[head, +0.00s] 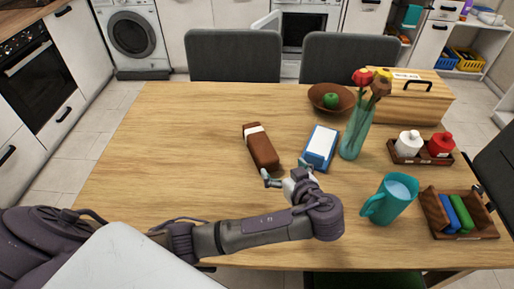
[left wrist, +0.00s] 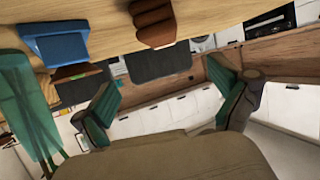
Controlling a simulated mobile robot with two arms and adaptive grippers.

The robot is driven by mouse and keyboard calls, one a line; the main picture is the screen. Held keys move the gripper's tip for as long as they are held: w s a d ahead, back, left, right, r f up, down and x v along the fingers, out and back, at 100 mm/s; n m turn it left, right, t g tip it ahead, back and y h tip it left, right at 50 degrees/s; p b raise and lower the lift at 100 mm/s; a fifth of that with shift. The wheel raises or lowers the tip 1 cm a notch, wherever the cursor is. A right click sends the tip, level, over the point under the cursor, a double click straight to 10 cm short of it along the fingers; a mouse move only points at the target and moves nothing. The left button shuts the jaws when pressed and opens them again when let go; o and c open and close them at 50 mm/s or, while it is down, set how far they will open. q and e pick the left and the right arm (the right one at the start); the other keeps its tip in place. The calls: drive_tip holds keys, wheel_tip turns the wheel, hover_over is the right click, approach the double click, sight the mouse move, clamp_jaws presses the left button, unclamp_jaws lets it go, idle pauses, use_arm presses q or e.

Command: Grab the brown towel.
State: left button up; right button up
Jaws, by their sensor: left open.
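The brown towel (head: 261,150) lies on the wooden table as a folded, elongated bundle with a white band near its far end. It also shows at the top of the left wrist view (left wrist: 152,22). My left gripper (head: 287,174) is open and empty, just in front of the towel's near end and slightly right of it, apart from it. In the left wrist view its two teal-padded fingers (left wrist: 165,92) are spread wide, with nothing between them. My right gripper is not in view.
A blue-and-white napkin holder (head: 320,147) stands close right of the towel. Beyond it are a teal flower vase (head: 355,135), a bowl (head: 322,104) with a green apple, and a wooden box (head: 412,101). A teal pitcher (head: 391,199) stands front right. The table's left is clear.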

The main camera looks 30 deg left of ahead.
sight(266, 154)
use_arm(q)
drive_tip(key=x, duration=0.9)
drive_tip(key=shift+s+d+f, duration=0.1)
drive_tip(key=shift+s+f, duration=0.05)
drive_tip(key=shift+f, duration=0.1)
drive_tip(key=shift+w+a+f, duration=0.2)
drive_tip(key=shift+w+a, duration=0.1)
drive_tip(key=shift+a, duration=0.1)
drive_tip(key=shift+w+a+f+p, duration=0.1)
drive_tip(key=shift+w+a+p, duration=0.1)
drive_tip(key=shift+a+p, duration=0.1)
drive_tip(key=x, duration=0.3)
drive_tip(key=shift+w+a+f+p, duration=0.15)
drive_tip(key=shift+a+f+p, duration=0.1)
drive_tip(key=shift+p, duration=0.05)
drive_tip(key=shift+w+a+f, duration=0.2)
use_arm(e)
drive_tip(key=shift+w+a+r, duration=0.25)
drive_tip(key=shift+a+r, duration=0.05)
use_arm(q)
drive_tip(key=shift+c, duration=0.3)
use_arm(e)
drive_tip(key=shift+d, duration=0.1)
use_arm(q)
drive_tip(key=shift+c, duration=1.4)
drive_tip(key=shift+s, duration=0.15)
drive_tip(key=c, duration=1)
